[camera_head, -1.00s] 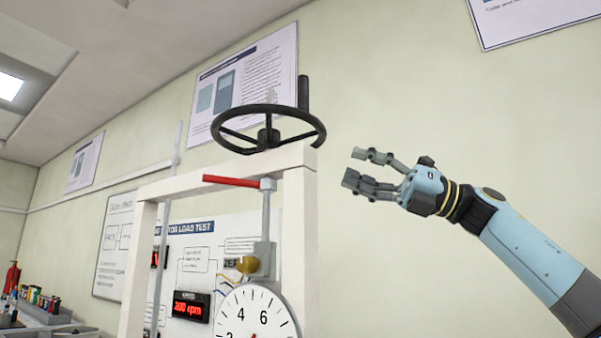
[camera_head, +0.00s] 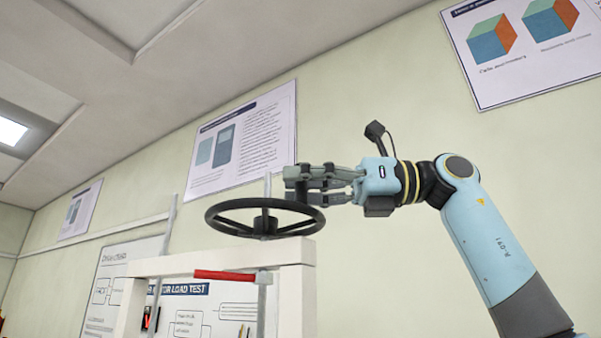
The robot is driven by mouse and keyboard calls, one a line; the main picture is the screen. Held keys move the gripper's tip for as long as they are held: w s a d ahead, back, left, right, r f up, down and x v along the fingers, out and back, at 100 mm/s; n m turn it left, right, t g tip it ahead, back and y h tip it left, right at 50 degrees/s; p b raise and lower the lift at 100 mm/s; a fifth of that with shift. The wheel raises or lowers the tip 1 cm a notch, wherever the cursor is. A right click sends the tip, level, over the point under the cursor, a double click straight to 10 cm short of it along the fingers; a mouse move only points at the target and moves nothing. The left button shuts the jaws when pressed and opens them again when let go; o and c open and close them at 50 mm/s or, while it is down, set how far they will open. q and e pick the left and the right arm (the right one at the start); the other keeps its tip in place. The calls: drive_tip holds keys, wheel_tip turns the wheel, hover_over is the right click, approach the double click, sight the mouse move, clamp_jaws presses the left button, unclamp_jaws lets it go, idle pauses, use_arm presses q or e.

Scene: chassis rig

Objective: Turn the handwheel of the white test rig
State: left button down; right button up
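The black handwheel (camera_head: 222,226) lies nearly flat on top of the white test rig (camera_head: 205,262), its spokes meeting at a central hub. Its upright handle stands at the rim's far right and is mostly hidden by my fingers. My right gripper (camera_head: 300,180) reaches in from the right, level, just above the rim. Its fingers are drawn together around the handle and look shut on it. My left gripper is not in view.
A red lever (camera_head: 225,275) on a grey post sits below the wheel at the rig's front. A grey vertical pole (camera_head: 167,235) stands left of the wheel. Posters (camera_head: 243,140) hang on the wall behind.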

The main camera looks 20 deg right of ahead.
drive_tip(key=shift+a, duration=0.1)
clamp_jaws()
drive_tip(key=shift+w+a, duration=0.15)
idle(0.5)
